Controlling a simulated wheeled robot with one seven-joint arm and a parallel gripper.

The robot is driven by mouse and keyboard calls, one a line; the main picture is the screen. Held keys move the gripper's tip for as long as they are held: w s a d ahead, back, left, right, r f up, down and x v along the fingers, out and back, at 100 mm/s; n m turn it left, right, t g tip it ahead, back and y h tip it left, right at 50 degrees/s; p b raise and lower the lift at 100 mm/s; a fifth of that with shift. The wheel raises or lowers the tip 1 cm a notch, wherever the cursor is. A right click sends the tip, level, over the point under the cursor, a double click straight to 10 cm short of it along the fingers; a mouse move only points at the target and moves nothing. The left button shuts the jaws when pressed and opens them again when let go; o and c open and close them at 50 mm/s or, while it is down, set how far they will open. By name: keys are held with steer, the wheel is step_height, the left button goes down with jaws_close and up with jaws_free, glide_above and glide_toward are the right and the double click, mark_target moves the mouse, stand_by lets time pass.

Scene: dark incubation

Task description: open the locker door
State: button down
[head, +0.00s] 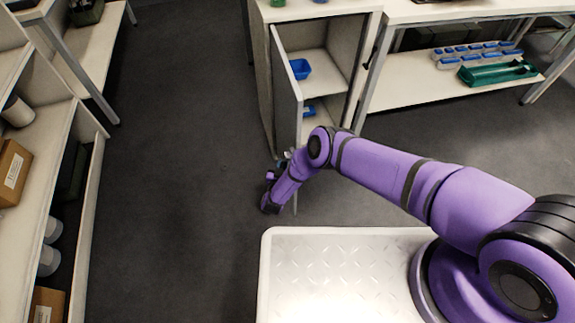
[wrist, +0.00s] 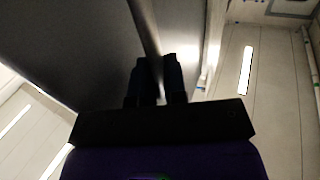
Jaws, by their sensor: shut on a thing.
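The locker (head: 264,70) stands at the top middle of the head view. Its grey door (head: 287,88) is hinged on the left and stands swung open toward me, showing the shelves inside. My gripper (head: 283,160) is at the door's lower, near part, partly hidden by my own arm. The door's dark broad face (wrist: 70,45) fills the upper left there.
A blue bin (head: 300,68) sits on the locker's upper shelf and another blue item (head: 308,111) lies below. A workbench (head: 450,12) with a lower shelf stands to the right. A shelf unit (head: 40,150) lines the left side. The dark floor (head: 180,130) between is clear.

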steer(key=shift+a+r, duration=0.1)
steer(key=shift+a, duration=0.3)
steer(key=shift+w, duration=0.1)
steer(key=c, duration=1.2)
jaws_free()
steer(key=s+a, duration=0.2)
steer(key=s, duration=0.8)
steer(key=shift+s+a, duration=0.15)
steer(key=shift+s, duration=0.15)
